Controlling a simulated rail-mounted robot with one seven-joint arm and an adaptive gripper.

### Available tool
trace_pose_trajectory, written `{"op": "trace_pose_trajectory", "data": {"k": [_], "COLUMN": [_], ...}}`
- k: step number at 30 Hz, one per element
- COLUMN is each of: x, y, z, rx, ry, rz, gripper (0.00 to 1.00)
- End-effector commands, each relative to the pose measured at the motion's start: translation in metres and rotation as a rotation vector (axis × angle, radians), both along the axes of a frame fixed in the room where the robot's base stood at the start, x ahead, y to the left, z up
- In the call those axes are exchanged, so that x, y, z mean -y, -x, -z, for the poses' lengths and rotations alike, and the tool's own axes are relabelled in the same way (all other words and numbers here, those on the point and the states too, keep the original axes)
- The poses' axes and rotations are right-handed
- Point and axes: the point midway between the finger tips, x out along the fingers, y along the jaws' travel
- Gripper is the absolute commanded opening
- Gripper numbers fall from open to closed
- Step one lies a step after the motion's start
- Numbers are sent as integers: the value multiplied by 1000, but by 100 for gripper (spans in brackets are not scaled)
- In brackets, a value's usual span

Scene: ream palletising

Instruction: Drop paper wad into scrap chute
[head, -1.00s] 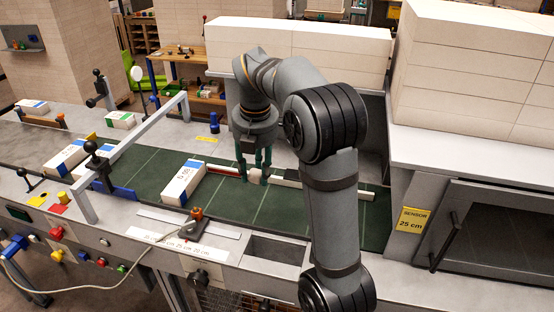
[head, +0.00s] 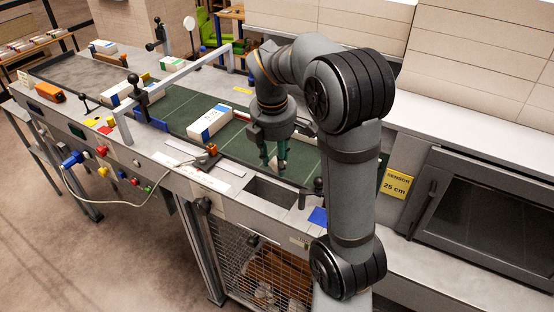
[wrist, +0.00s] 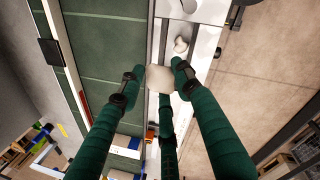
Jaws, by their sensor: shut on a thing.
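My gripper (head: 274,164) hangs pointing down over the near edge of the green conveyor, just behind the scrap chute. In the wrist view its green fingers (wrist: 155,82) are shut on a pale, roundish paper wad (wrist: 160,79). The scrap chute (head: 271,191) is a rectangular opening in the grey front ledge, a little nearer the camera than the fingertips. The wad is outside the chute, apart from it.
A wrapped ream (head: 210,122) lies on the green belt (head: 185,112), left of my gripper. A grey bar frame (head: 185,78) spans the belt farther left. An orange-topped device (head: 210,153) sits on the ledge left of the chute. A mesh cage (head: 245,262) stands below.

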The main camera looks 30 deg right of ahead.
Motion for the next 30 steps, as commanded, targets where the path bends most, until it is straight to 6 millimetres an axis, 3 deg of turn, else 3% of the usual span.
{"op": "trace_pose_trajectory", "data": {"k": [12, 22, 23, 30], "x": [0, 0, 0, 0], "y": [0, 0, 0, 0], "z": [50, 52, 52, 52], "rx": [0, 0, 0, 0], "ry": [-1, -1, -1, -1], "rz": [-2, -3, -3, -3], "gripper": [23, 23, 34, 48]}}
